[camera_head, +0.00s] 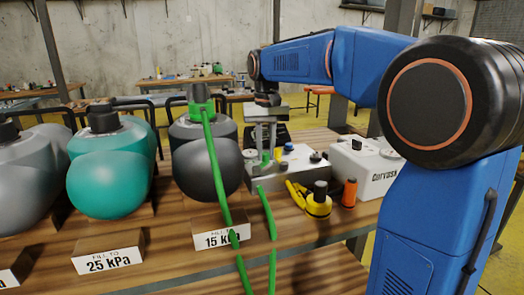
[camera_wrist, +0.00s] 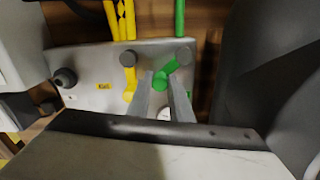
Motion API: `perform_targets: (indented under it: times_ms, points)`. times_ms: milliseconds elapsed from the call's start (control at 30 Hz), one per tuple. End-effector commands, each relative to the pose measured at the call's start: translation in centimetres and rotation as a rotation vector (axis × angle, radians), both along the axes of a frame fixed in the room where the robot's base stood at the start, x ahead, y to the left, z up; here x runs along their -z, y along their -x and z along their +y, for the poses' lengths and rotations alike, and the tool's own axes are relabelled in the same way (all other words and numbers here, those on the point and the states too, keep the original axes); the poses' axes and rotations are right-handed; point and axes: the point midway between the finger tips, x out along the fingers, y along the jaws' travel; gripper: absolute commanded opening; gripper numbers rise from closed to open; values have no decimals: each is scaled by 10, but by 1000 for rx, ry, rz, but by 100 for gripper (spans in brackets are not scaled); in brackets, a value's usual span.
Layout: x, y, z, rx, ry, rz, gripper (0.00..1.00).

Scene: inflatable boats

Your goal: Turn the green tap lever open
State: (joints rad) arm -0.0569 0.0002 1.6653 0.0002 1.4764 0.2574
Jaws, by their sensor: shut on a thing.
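The green tap lever (camera_wrist: 171,67) is on a grey metal manifold box (camera_wrist: 95,68). In the wrist view it slants from a grey round cap down-left to a rounded green end. My gripper (camera_wrist: 162,88) is shut on this green end, one finger on each side. In the head view my gripper (camera_head: 265,150) points down over the manifold box (camera_head: 262,181), and its fingers partly hide the lever. A yellow tap lever (camera_wrist: 130,78) is to the left of the green one in the wrist view, apart from my fingers.
A dark boat tube (camera_head: 205,165) with a green hose (camera_head: 218,185) stands left of the manifold, above a 15 kPa sign (camera_head: 222,240). A white box (camera_head: 367,168), an orange bottle (camera_head: 349,193) and a yellow-based item (camera_head: 319,205) stand to the right.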

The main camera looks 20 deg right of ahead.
Motion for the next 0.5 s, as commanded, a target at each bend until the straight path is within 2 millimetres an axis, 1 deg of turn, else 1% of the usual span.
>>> perform_targets:
  times_ms: [200,500]
  points:
    - [-1,5,-4,114,0,-2,0]
    - [-1,8,-5,183,0,-2,0]
